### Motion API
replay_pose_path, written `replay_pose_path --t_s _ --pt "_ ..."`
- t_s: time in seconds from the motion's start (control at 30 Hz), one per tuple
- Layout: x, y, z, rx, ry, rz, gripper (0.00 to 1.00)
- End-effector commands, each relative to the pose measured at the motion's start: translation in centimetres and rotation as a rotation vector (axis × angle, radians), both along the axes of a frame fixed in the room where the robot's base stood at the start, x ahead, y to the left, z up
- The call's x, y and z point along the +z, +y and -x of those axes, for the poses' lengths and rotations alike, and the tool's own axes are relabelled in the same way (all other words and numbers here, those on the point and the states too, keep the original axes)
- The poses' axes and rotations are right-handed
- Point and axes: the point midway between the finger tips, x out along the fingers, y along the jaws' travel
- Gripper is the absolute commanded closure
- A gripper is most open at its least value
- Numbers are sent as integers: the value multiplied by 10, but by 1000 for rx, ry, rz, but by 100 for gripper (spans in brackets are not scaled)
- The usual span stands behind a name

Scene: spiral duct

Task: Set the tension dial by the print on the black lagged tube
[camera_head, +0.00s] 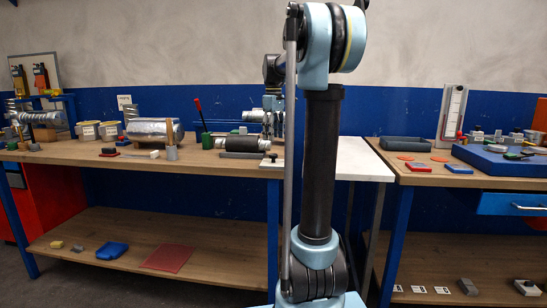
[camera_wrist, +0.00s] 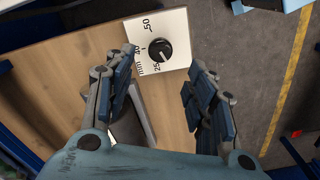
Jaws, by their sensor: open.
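Just beyond the fingertips is a white dial plate (camera_wrist: 176,24) with a round black knob (camera_wrist: 161,50). The plate is printed 25, 40, 50 and mm; the knob's exact setting is too small to tell. In the head view, a black tube (camera_head: 236,142) lies on the bench, with pale ends. No print on it is legible. My gripper (camera_head: 268,122) shows partly behind my own arm, above the bench's right end.
A silver-wrapped duct (camera_head: 152,130) and tubs (camera_head: 88,130) stand left on the wooden bench (camera_head: 215,162). In the wrist view, a grey pale-edged object (camera_wrist: 130,130) lies under the left finger.

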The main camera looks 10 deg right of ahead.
Motion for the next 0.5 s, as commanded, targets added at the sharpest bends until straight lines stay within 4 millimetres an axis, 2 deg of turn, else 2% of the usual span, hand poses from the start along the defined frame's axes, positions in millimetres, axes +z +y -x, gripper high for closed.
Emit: replay_pose_path --t_s 0.3,0.5 --pt "-56 0 0 0 0 0 50" --pt "-80 0 0 0 0 0 50"
